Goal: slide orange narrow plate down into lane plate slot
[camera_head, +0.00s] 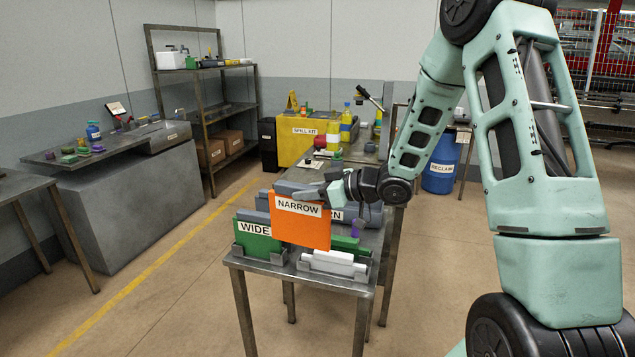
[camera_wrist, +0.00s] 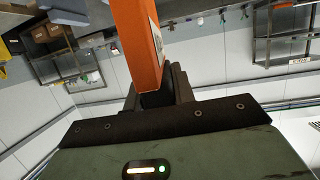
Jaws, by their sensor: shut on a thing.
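The orange plate (camera_head: 299,229) labelled NARROW is upright at the near end of the metal table. My gripper (camera_head: 329,196) is shut on its upper part from behind. The wrist view shows the orange plate (camera_wrist: 139,45) between the dark fingers (camera_wrist: 157,92). The plate hangs between the green WIDE plate (camera_head: 258,236) on the left and a low white block (camera_head: 340,262) on the right. The lane slot under the orange plate is hidden, so I cannot tell whether its lower edge is in it.
The metal table (camera_head: 304,275) carries grey holders and a grey block behind the plate. Bottles and a yellow SPILL KIT bin (camera_head: 302,138) stand farther back. A blue barrel (camera_head: 441,163) is to the right. The floor left of the table is clear.

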